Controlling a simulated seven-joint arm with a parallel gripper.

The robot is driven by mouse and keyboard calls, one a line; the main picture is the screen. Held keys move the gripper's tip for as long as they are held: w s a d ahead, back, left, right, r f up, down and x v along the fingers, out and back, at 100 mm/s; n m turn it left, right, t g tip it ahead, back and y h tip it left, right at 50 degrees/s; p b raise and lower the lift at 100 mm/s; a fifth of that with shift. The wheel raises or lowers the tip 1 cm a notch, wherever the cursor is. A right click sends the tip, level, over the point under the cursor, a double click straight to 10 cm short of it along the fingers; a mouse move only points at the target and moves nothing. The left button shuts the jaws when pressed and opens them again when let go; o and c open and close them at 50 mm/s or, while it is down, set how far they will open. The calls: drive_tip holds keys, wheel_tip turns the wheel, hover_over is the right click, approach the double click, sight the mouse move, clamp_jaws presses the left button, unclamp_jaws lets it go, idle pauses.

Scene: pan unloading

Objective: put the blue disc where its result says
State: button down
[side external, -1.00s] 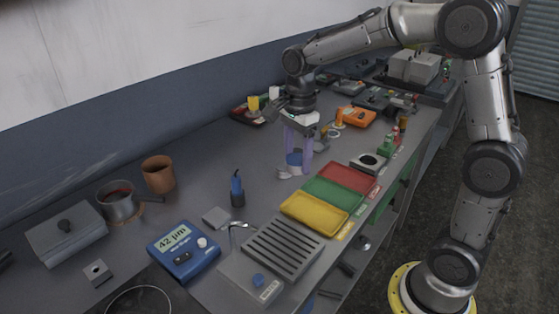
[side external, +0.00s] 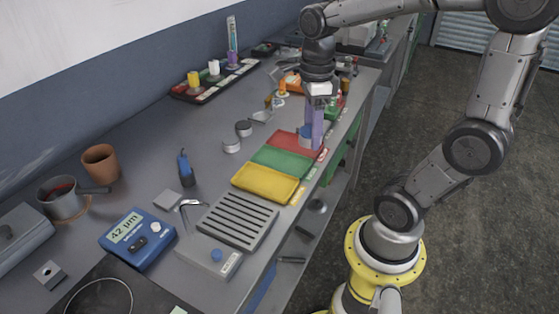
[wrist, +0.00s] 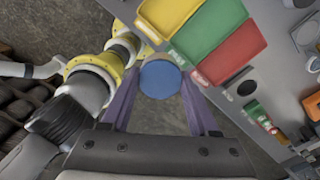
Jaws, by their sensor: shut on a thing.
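My gripper (side external: 312,140) is shut on the blue disc (wrist: 160,78), with a purple finger on each side of it. In the side view the blue disc (side external: 304,136) shows between the fingers, in front of the red tray (side external: 284,141). In the wrist view the disc is beside the front ends of the green tray (wrist: 206,30) and red tray (wrist: 236,52), over the bench edge. The yellow tray (side external: 265,183) is nearest the camera, with the green tray (side external: 281,161) in the middle. A blue gauge (side external: 138,238) reads 42 µm.
Small labels, too small to read, line the bench edge by the trays. A slotted grey unit (side external: 238,219) stands before the yellow tray. Small round metal parts (side external: 232,146) lie behind the trays. A dark rack (side external: 212,82) with coloured items stands further back. Some bench is bare.

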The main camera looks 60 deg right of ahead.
drive_tip(key=shift+w+d, duration=0.25)
drive_tip(key=shift+w, duration=0.1)
drive_tip(key=w+d+f, duration=0.3)
drive_tip(key=w+f, duration=0.1)
drive_tip(key=w, duration=0.4)
hover_over(270, 158)
drive_tip(key=f, duration=0.5)
drive_tip(key=shift+s+a, duration=0.25)
drive_tip(key=shift+s, duration=0.1)
drive_tip(key=shift+w+d+f, duration=0.1)
drive_tip(key=shift+w+f, duration=0.1)
drive_tip(key=shift+f, duration=0.75)
drive_tip(key=shift+w+d+f, duration=0.1)
drive_tip(key=shift+w+f, duration=0.05)
drive_tip(key=shift+f, duration=0.8)
drive_tip(key=shift+f, duration=0.15)
drive_tip(key=shift+c, duration=2.1)
unclamp_jaws()
